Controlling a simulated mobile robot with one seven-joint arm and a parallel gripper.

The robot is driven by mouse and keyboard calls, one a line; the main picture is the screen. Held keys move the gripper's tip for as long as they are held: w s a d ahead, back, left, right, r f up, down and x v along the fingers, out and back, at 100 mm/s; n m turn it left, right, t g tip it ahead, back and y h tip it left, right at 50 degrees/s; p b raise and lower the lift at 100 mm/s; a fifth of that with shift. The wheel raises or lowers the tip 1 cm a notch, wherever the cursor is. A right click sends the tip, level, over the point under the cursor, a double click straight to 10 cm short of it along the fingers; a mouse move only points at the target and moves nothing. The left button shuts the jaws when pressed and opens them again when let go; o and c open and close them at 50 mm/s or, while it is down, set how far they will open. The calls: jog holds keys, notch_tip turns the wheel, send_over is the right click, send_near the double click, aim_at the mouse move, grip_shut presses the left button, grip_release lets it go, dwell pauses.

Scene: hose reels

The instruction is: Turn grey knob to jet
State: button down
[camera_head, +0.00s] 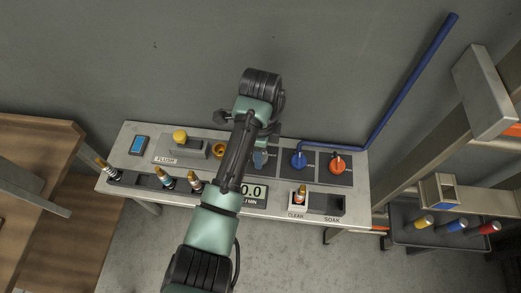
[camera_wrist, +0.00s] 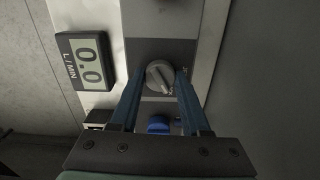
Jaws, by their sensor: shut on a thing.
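The round grey knob (camera_wrist: 158,75) sits on a dark panel plate in the wrist view, with a raised grip bar running at a slant across it. My gripper (camera_wrist: 160,83) has its two blue fingers on either side of the knob and is shut on it.
A blue knob (camera_head: 298,160) and an orange-red knob (camera_head: 338,163) are to the right on the bench (camera_head: 135,180). The flow display (camera_wrist: 84,61) reads 0.0. Several nozzles stand along the front. A blue pipe (camera_head: 405,85) rises at right.

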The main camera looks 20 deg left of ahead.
jog(key=shift+r+n+p, duration=0.1)
jog(key=shift+n+p, duration=0.3)
jog(key=shift+p, duration=0.05)
jog(key=shift+n+p, duration=0.55)
jog(key=shift+n, duration=0.05)
jog(key=n+p, duration=0.2)
jog(key=n, duration=0.1)
jog(key=shift+r+n, duration=0.1)
jog(key=shift+n, duration=0.2)
jog(key=n+p, duration=0.2)
jog(key=n, duration=0.1)
jog(key=shift+n+p, duration=0.65)
jog(key=shift+n, duration=1.05)
jog(key=shift+w, duration=0.1)
jog(key=shift+c, duration=1.9)
grip_release()
jog(key=shift+f, duration=0.2)
